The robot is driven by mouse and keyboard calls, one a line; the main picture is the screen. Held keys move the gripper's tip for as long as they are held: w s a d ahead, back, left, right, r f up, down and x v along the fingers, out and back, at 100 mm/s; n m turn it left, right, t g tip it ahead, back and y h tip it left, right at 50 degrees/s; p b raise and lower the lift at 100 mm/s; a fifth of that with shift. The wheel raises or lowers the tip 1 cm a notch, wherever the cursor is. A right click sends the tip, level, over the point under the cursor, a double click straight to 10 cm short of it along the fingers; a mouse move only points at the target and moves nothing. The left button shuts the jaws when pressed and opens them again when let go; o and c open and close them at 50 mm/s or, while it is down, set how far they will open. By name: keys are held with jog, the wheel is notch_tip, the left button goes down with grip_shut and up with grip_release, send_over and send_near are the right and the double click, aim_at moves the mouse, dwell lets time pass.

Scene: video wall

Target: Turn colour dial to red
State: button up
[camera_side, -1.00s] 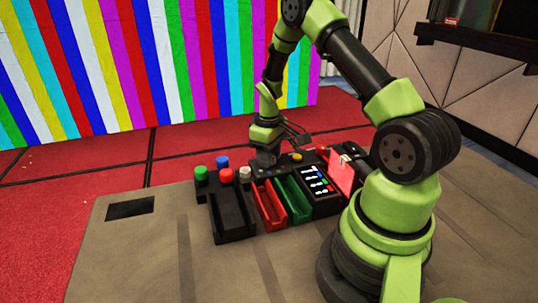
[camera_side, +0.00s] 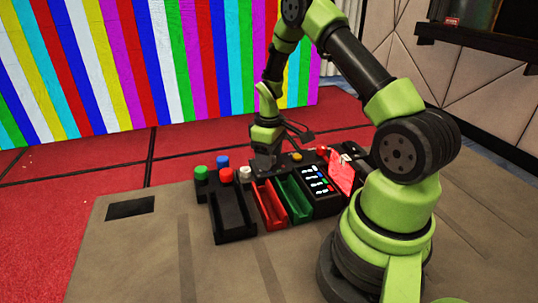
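My gripper (camera_side: 265,163) points down at the back edge of the console, behind the red tray and between the white knob and the orange knob. It is small and dark here, and I cannot tell whether its fingers are open or shut, or whether it touches anything. The colour dial is not clearly visible; the gripper may hide it. A black panel (camera_side: 322,204) carries a lit display with white marks and blue, green and red spots.
Green (camera_side: 201,173), blue (camera_side: 222,161), red (camera_side: 226,175) and white (camera_side: 246,173) knobs stand at the left. A black tray (camera_side: 233,218), red tray (camera_side: 270,205) and green tray (camera_side: 294,199) lie in front. An orange knob (camera_side: 296,157) and a red panel (camera_side: 341,174) are right. The video wall (camera_side: 150,60) shows coloured stripes.

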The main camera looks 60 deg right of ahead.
notch_tip(320, 180, up, 10)
dwell(0.6)
jog(key=s+a+r+m+t, duration=0.2)
jog(key=a+r+t, duration=0.1)
jog(key=a+r, duration=0.75)
jog(key=s+a+r+m+t+y, duration=0.2)
jog(key=s+a+r+t, duration=0.2)
jog(key=s+a, duration=0.5)
jog(key=s+r, duration=0.1)
jog(key=s, duration=0.2)
jog(key=shift+a+r+m, duration=0.4)
dwell(0.5)
